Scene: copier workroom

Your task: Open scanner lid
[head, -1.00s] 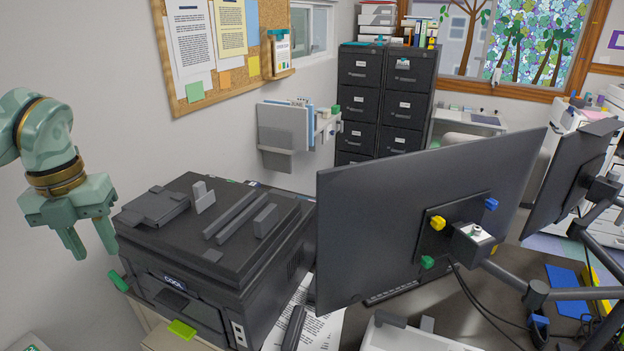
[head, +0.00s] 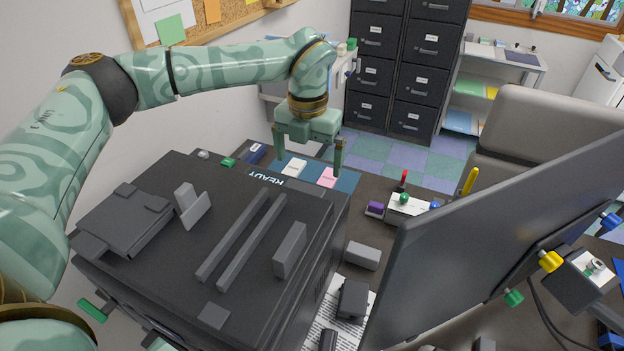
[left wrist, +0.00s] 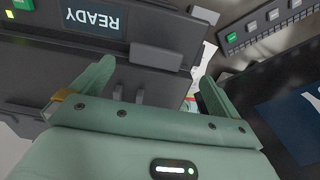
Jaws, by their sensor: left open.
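The dark grey scanner (head: 320,270) stands in the head view with its flat lid (head: 160,262) lying shut on top. Grey bars and blocks sit on the lid. A READY display (head: 266,180) lies along the scanner's far edge and also shows in the left wrist view (left wrist: 95,20). My left gripper (head: 309,162) is open, pointing down near the scanner's far right corner, by the display. In the left wrist view, my left gripper (left wrist: 150,85) has its fingers spread with nothing held between them; a grey handle-like block (left wrist: 157,57) shows ahead. Contact cannot be told. My right gripper is not in view.
A large monitor (head: 480,230) stands close on the right. A grey block (head: 362,256) and a stapler-like item (head: 352,300) lie between scanner and monitor. Filing cabinets (head: 405,75) stand behind, with open checkered floor (head: 365,150) before them.

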